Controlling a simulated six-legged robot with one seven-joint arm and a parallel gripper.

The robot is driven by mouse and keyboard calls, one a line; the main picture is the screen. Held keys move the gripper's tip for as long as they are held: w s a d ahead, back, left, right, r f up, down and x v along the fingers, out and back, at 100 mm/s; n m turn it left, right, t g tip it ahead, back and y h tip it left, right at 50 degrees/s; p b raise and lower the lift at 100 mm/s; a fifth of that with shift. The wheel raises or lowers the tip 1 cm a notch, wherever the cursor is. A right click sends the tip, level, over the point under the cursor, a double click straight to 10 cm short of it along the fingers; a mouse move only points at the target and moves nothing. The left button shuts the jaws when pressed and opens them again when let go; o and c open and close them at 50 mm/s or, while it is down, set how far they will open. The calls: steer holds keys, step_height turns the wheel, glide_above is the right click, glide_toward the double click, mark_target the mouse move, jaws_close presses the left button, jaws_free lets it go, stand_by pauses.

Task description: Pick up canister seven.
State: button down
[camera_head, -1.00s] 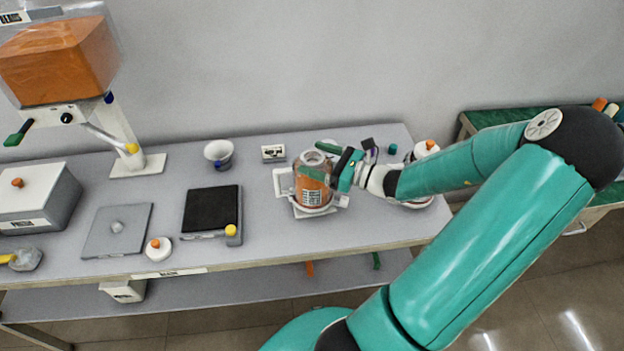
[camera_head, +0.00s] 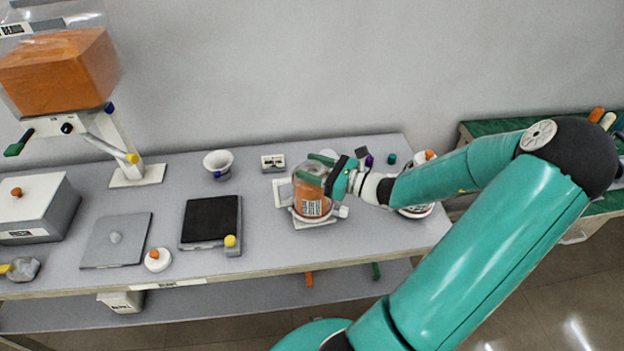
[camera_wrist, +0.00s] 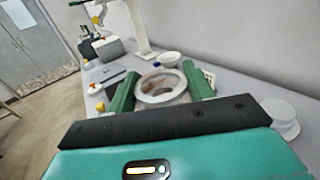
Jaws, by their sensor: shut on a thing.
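A clear canister with orange contents (camera_head: 311,199) stands upright in a white holder (camera_head: 280,194) on the grey bench. Its printed label faces the front, but I cannot read a number on it. My gripper (camera_head: 324,180) is shut on the canister near its top, coming from the right. In the wrist view the canister's round open rim (camera_wrist: 163,87) lies between the two green fingers of my gripper (camera_wrist: 160,92). The canister's lower end is still within the holder.
A second canister (camera_head: 416,210) is partly hidden behind my arm at right. A black pad (camera_head: 210,220), a white bowl (camera_head: 218,162) and a small labelled box (camera_head: 272,163) are to the left. A hopper with orange contents (camera_head: 58,72) stands at far left.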

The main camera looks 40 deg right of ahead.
steer(key=shift+r, duration=0.1)
steer(key=shift+r, duration=0.75)
steer(key=s+a+r, duration=0.3)
steer(key=s+r, duration=0.2)
steer(key=s, duration=0.1)
steer(key=s+a+r, duration=0.3)
steer(key=s+r, duration=0.3)
steer(key=shift+s+a+r, duration=0.2)
steer(key=shift+s+a, duration=0.05)
